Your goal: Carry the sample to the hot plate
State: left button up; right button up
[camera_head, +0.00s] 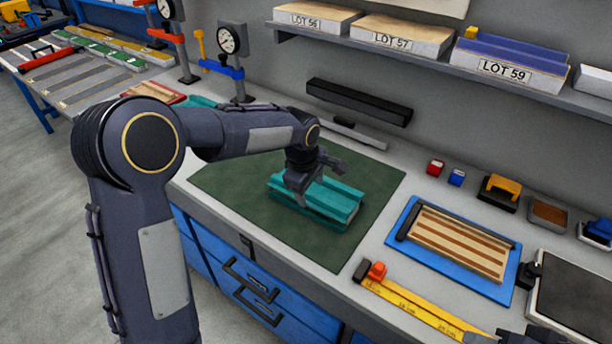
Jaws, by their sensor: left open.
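My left gripper (314,180) is open above a teal grooved block (345,208) on the dark green mat (235,180). One finger reaches down at the block's near left end and the other shows beyond it; I cannot tell whether they touch it. The gripper hides part of the block's top. The block may be the sample, but no label shows. A dark flat plate in a pale frame (575,300), probably the hot plate, lies at the right edge and is cut off. A dark piece at the bottom right edge seems to be my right gripper (520,338); its fingers are unclear.
A blue tray (402,218) with a striped panel lies between mat and dark plate. A yellow ruler (415,306) with an orange clamp lies in front. Red and blue small blocks (446,172) stand behind. A shelf (450,72) with lot boxes overhangs the back.

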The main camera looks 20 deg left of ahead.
aim_at(313, 198)
pick_arm(q)
jog(key=shift+x, duration=1.85)
jog(key=c, duration=1.1)
jog(key=shift+o, duration=1.4)
jog(key=shift+c, duration=1)
jog(key=shift+r+p, duration=0.2)
jog(key=shift+p, duration=0.1)
jog(key=w+p+v, duration=0.2)
jog(key=p+v, duration=0.4)
jog(key=v, duration=0.4)
jog(key=shift+w+d+r, duration=0.15)
jog(key=shift+d+r, duration=0.2)
